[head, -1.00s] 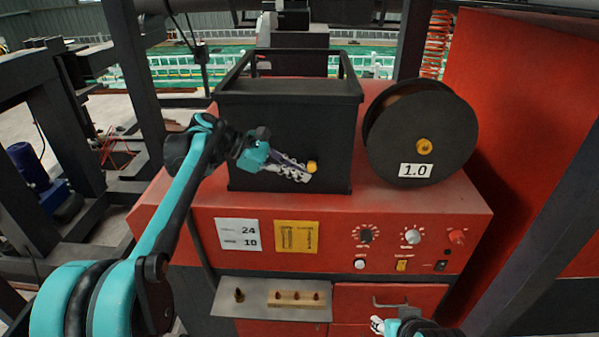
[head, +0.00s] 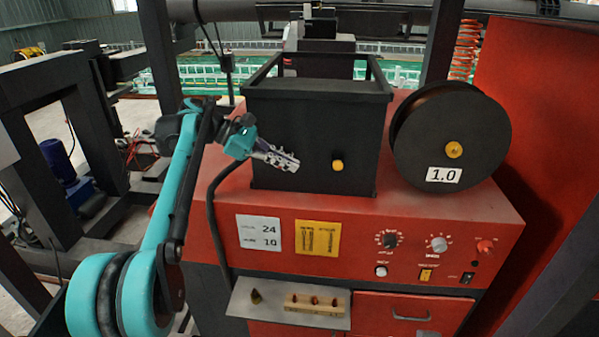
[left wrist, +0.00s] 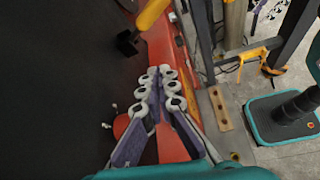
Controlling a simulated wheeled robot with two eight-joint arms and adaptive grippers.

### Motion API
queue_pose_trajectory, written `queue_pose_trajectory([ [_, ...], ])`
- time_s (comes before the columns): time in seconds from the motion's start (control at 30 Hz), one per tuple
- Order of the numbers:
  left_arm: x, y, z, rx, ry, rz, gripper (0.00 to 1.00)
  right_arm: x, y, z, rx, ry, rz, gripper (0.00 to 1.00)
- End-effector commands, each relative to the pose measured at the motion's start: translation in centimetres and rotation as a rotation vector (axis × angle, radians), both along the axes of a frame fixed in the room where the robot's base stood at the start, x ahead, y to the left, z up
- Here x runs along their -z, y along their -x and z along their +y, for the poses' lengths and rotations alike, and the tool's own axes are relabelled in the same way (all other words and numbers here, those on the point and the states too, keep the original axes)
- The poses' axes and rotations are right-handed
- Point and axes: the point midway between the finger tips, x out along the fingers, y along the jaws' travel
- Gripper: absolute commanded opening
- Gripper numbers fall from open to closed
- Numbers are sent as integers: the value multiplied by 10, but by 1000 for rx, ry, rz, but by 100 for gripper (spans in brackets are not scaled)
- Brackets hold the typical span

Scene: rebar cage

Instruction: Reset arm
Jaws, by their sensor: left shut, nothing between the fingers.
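My left gripper (head: 278,158) is shut and empty in the head view, in front of the left part of the black box's (head: 305,130) front face. The left wrist view also shows its two fingers (left wrist: 158,88) drawn together with nothing between them. The yellow knob (head: 337,164) on the box is to the right of the fingertips in the head view. It shows near the top in the left wrist view (left wrist: 152,14). My right gripper is not in view.
The red machine (head: 460,215) carries the box and a black wire spool (head: 450,125) labelled 1.0. Its front has dials, a drawer (head: 410,315) and a grey shelf (head: 265,311) with a wooden block (head: 318,303). A dark post (head: 160,75) stands at left.

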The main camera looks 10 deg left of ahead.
Motion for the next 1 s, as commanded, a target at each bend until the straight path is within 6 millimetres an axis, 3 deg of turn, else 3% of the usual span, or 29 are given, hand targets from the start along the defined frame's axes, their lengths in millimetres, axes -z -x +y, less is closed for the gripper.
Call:
queue_pose_trajectory([
  [0.33, 0, 0, 2, 1, -1, 1, 0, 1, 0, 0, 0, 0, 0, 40],
  [0.47, 16, 8, -1, 9, -33, -30, 0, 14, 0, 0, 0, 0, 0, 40],
  [0.57, 54, 25, -6, 30, -114, -105, 0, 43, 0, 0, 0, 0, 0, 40],
  [0.67, 109, 54, -11, 76, -243, -221, 0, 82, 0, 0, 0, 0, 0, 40],
  [1.0, 322, 173, 8, 379, -754, -654, 0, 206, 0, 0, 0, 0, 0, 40],
])
